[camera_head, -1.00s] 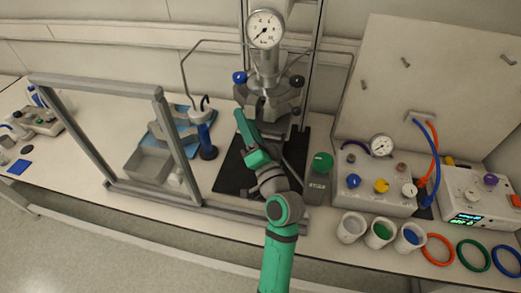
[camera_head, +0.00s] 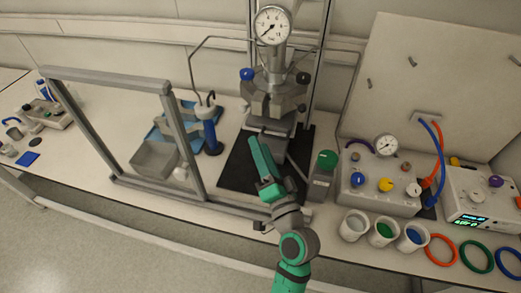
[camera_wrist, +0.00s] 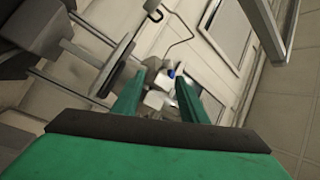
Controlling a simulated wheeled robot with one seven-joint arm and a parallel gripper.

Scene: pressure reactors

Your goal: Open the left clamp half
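The reactor's grey clamp (camera_head: 272,103) sits around the vessel head below a round pressure gauge (camera_head: 272,25). A blue knob (camera_head: 246,74) is at its upper left and a black knob (camera_head: 304,77) at its right. The clamp looks closed, but the seam between its halves is too small to judge. My green gripper (camera_head: 257,142) is in front of and below the clamp, apart from it. In the wrist view, the two green fingers of my gripper (camera_wrist: 160,98) are spread with nothing held between them. The clamp cannot be made out clearly there.
A grey frame (camera_head: 122,82) stands left of the reactor, with a blue bottle (camera_head: 211,137) behind it. A green-knobbed box (camera_head: 322,178), a valve panel (camera_head: 375,198) and several cups are at right. A black mat (camera_head: 237,172) lies under the reactor.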

